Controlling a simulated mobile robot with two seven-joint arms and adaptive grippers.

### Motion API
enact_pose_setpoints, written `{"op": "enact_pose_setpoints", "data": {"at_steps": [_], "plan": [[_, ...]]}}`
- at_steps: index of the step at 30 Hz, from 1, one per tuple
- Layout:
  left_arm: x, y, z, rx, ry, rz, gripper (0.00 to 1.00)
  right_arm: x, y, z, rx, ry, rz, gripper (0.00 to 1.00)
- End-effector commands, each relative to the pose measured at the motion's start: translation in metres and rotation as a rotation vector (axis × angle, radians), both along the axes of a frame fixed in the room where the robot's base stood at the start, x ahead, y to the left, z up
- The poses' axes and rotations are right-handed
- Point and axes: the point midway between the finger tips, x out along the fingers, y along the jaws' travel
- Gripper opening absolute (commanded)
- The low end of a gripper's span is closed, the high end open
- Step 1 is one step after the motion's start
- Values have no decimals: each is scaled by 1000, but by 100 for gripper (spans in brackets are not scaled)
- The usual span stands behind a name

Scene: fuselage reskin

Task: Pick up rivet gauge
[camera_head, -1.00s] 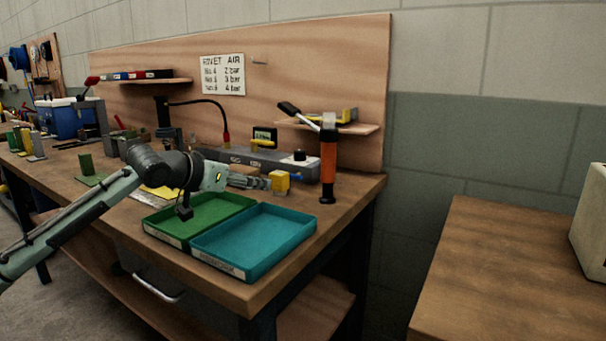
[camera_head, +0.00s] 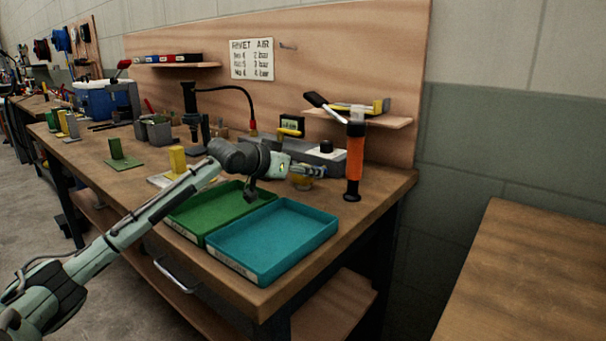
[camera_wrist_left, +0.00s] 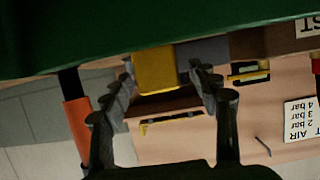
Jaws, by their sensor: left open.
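A small yellow block (camera_head: 301,184) sits on the bench at the front of a grey unit, mostly hidden by my left gripper (camera_head: 313,171). The left wrist view shows a yellow block (camera_wrist_left: 157,68) between the open fingers of my left gripper (camera_wrist_left: 165,85); I see no grip on it. I cannot tell whether this block is the rivet gauge. A small dark device with a green display (camera_head: 292,122) and a yellow part stands farther back; it also shows in the left wrist view (camera_wrist_left: 248,72). My right gripper is not in view.
A green tray (camera_head: 190,235) and a teal tray (camera_head: 272,275) lie at the bench's front. An orange-handled tool (camera_head: 354,165) stands upright right of the gripper. A shelf (camera_head: 385,122) holding a yellow-and-grey item is behind it. Another table (camera_head: 530,270) is at right.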

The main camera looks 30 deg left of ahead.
Motion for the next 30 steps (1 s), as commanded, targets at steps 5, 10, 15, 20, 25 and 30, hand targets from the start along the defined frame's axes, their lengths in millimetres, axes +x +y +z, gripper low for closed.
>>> {"op": "enact_pose_setpoints", "data": {"at_steps": [5,10,15,20,25,30], "plan": [[4,-1,-1,1,-1,0,60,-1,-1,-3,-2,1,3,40],[3,-1,-1,1,0,0,52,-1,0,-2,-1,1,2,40],[3,0,-1,1,0,0,31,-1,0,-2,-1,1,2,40],[3,0,-1,0,0,0,11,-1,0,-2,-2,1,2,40],[3,0,-1,1,-1,0,0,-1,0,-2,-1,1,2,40],[3,0,2,1,-2,0,0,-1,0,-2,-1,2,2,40]]}}
